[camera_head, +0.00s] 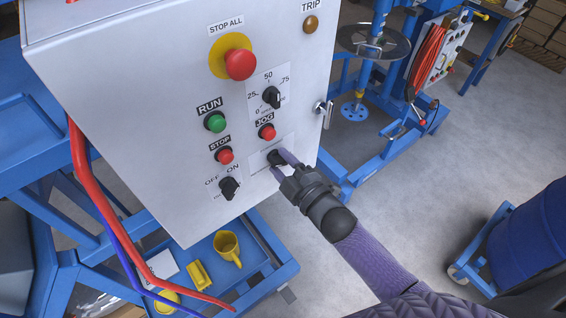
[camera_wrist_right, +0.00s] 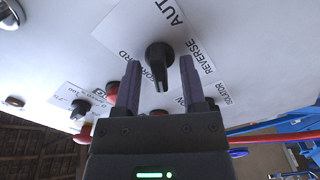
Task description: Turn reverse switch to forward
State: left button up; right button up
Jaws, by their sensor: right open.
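The reverse switch is a black rotary knob (camera_head: 273,156) on a white label plate, low on the white control panel, below the red JOG button. In the right wrist view the knob (camera_wrist_right: 160,58) shows large, with parts of the words FORWARD, AUT and REVERSE around it. Its grip bar runs roughly up and down in that view; I cannot tell which setting it marks. My right gripper (camera_head: 280,163) is open at the knob. In the wrist view its two purple fingers (camera_wrist_right: 160,74) stand on either side of the knob, with gaps visible. My left gripper is not in view.
The red STOP ALL button (camera_head: 240,64), the speed dial (camera_head: 271,97), the JOG button (camera_head: 267,132) and the OFF/ON switch (camera_head: 229,188) are close by on the panel. A door latch (camera_head: 325,112) sticks out at right. A blue barrel (camera_head: 530,240) stands far right.

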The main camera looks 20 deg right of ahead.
grip_shut()
jog(key=shift+m, duration=0.4)
jog(key=m+p, duration=0.1)
jog(key=m, duration=1)
jog(key=shift+p, duration=0.3)
dwell(0.3)
jog(key=shift+s, duration=0.1)
grip_release()
